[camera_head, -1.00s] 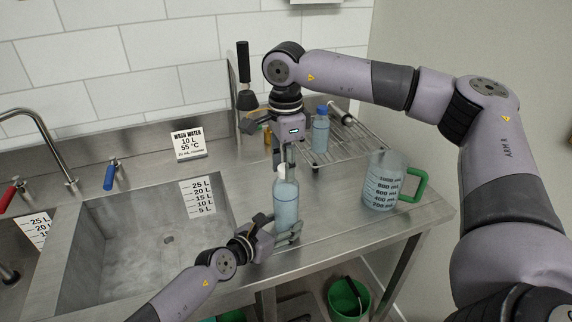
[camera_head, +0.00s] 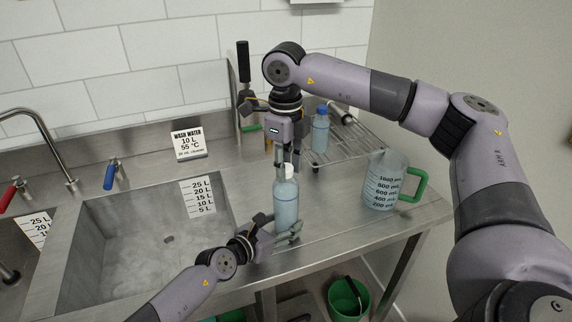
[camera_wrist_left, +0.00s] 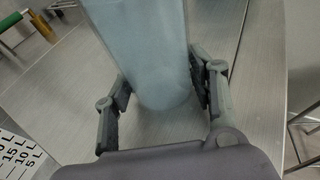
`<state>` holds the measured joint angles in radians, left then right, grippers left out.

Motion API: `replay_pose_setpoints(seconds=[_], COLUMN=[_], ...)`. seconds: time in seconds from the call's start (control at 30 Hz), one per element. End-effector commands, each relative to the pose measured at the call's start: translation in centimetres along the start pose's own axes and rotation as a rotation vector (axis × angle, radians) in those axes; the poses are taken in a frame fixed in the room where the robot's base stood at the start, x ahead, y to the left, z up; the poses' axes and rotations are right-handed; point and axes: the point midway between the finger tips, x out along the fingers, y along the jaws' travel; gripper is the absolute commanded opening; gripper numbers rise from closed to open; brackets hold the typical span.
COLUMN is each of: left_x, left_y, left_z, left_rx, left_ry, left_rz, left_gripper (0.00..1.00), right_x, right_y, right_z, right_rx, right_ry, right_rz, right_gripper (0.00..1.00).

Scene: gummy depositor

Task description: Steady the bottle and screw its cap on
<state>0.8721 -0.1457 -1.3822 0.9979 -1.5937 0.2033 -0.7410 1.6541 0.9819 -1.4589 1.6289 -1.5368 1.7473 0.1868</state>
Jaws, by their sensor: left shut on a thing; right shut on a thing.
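The bottle (camera_head: 286,205), pale blue and translucent, stands upright on the steel counter (camera_head: 345,235) right of the sink. My left gripper (camera_head: 284,232) is shut on its lower part from the front left. The left wrist view shows the bottle (camera_wrist_left: 145,45) between the two fingers (camera_wrist_left: 160,92). The white cap (camera_head: 293,172) is at the bottle's mouth. My right gripper (camera_head: 287,158) points down from above, shut on the cap, its fingers partly hidden. I cannot tell how far the cap sits on the thread.
A blue-capped bottle (camera_head: 320,132) stands by a wire rack (camera_head: 345,148) at the back. A measuring jug (camera_head: 382,185) with a green handle stands to the right. The sink (camera_head: 130,235) is at the left. A wash-water sign (camera_head: 188,143) stands behind it.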

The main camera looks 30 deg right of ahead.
Motion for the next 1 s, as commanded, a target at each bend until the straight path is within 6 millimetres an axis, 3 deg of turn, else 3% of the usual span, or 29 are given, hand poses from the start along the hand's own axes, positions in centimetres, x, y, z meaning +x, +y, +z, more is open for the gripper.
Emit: replay_pose_setpoints(seconds=[0.03,0.07,0.4,0.77,1.0], left_x=[0.1,0.1,0.0,0.0,0.0], left_y=[-0.2,-0.2,-0.1,0.0,0.0], left_z=[0.2,0.2,0.2,0.2,0.2], left_rx=[0.006,0.006,0.003,0.002,0.001], left_ry=[-0.003,-0.003,-0.003,-0.003,-0.003], left_rz=[-0.004,-0.004,-0.001,0.0,0.0], left_gripper=[0.0,0.0,0.0,0.0,0.0], right_x=[0.0,-0.1,-0.1,-0.4,-4.3], right_y=[-0.1,-0.1,-0.1,0.0,0.0], right_z=[0.1,0.1,0.1,0.1,0.2], right_rx=[0.047,0.063,0.052,0.051,0.05], right_ry=[-0.005,-0.005,-0.002,-0.002,-0.005], right_rz=[-0.003,-0.003,-0.002,-0.001,-0.001], right_gripper=[0.0,0.28,0.51,0.51,0.51])
